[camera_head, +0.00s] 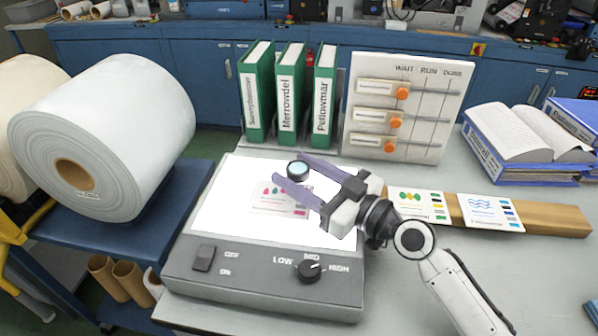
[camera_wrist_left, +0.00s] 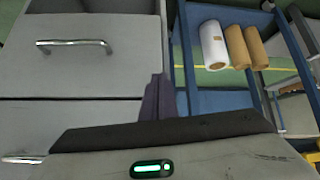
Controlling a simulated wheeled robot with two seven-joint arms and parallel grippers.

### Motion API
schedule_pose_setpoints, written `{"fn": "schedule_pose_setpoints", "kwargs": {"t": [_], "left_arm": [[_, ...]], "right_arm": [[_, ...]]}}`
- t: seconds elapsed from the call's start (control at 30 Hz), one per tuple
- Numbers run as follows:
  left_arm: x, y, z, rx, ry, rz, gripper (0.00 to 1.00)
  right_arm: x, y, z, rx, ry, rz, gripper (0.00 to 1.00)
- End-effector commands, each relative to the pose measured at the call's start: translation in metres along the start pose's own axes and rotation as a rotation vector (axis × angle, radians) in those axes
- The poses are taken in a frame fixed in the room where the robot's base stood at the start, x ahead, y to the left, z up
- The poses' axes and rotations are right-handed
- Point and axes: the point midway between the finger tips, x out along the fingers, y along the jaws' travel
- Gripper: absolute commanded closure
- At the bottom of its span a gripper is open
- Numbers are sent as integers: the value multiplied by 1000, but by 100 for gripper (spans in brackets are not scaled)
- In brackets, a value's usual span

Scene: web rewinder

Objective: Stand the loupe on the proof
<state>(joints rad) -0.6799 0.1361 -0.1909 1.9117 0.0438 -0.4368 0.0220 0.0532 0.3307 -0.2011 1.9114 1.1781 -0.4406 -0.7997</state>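The loupe (camera_head: 298,170), a small dark cylinder with a pale blue lens on top, is between the fingertips of my right gripper (camera_head: 291,168). The purple fingers are on both sides of it and appear shut on it. The proof (camera_head: 265,199), a white sheet with red and green shapes, lies on the lit panel of the light box (camera_head: 225,205). The loupe shows over the proof's far edge; its base is hidden, so I cannot tell whether it touches. My left gripper (camera_wrist_left: 158,98) shows in the left wrist view with its purple fingers together, empty.
Green binders (camera_head: 289,92) and a WAIT/RUN/DONE board (camera_head: 406,108) stand behind the light box. A large white roll (camera_head: 105,135) is at left. Open books (camera_head: 525,140) lie far right.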

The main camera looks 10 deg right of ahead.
Motion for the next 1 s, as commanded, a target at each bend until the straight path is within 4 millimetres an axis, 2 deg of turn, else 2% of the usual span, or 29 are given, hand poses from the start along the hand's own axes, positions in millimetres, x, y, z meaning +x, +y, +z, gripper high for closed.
{"fn": "schedule_pose_setpoints", "kwargs": {"t": [0.4, 0.57, 0.8, 1.0], "left_arm": [[-3, 1, -1, -1, -2, 1, 100], [3, 0, 8, -2, -5, 1, 100], [16, 1, 22, 5, -14, 4, 100], [21, 7, 20, 9, -3, 14, 100]], "right_arm": [[-2, 0, -3, 0, -1, 1, 46], [-29, 0, 2, -3, -4, 0, 46], [-84, 0, 4, -4, -6, -1, 46], [-111, 0, 1, -1, -3, 0, 46]]}}
